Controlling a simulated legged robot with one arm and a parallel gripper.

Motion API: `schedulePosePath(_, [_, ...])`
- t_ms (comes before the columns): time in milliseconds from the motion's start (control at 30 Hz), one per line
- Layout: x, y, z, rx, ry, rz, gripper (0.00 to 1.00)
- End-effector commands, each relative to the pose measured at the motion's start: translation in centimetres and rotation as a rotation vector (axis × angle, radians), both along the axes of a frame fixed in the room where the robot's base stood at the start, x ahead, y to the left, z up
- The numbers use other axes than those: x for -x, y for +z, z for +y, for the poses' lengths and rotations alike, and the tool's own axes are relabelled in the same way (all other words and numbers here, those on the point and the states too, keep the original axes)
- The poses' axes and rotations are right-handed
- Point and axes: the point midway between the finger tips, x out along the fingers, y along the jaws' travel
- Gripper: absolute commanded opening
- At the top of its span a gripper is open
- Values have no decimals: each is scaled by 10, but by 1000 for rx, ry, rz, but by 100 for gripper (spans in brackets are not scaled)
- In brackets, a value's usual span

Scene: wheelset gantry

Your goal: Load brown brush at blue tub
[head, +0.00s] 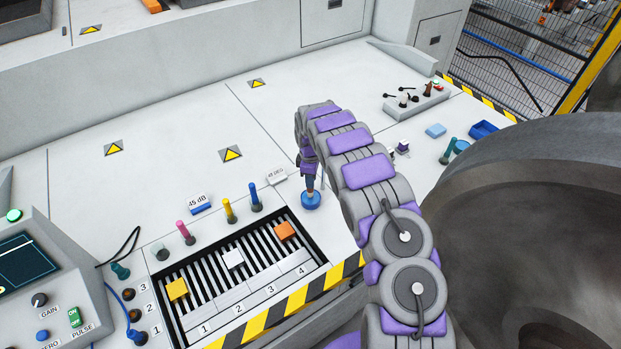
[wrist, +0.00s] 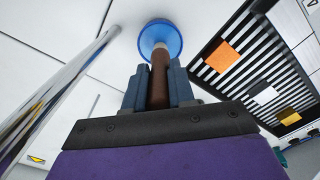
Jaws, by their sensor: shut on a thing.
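My gripper (wrist: 159,88) is shut on the brown brush (wrist: 159,72), with a dark finger on each side of its handle. The brush points down, and its paler lower end overlaps the round blue tub (wrist: 160,30) in the wrist view. In the head view my gripper (head: 307,165) is straight above the blue tub (head: 311,202), which stands on the pale bench right of the slotted rack. I cannot tell whether the brush end is inside the tub or just above it.
The slotted rack (head: 249,285) holds orange (head: 284,230), white (head: 232,258) and yellow (head: 177,289) blocks. Several coloured upright pegs (head: 229,210) stand behind it. A large dark wheel (head: 540,220) fills the right.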

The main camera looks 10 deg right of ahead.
Motion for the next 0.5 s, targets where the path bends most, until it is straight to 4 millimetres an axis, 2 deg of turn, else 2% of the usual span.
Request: schedulePosePath(500, [0,-5,0,0,0,0,0])
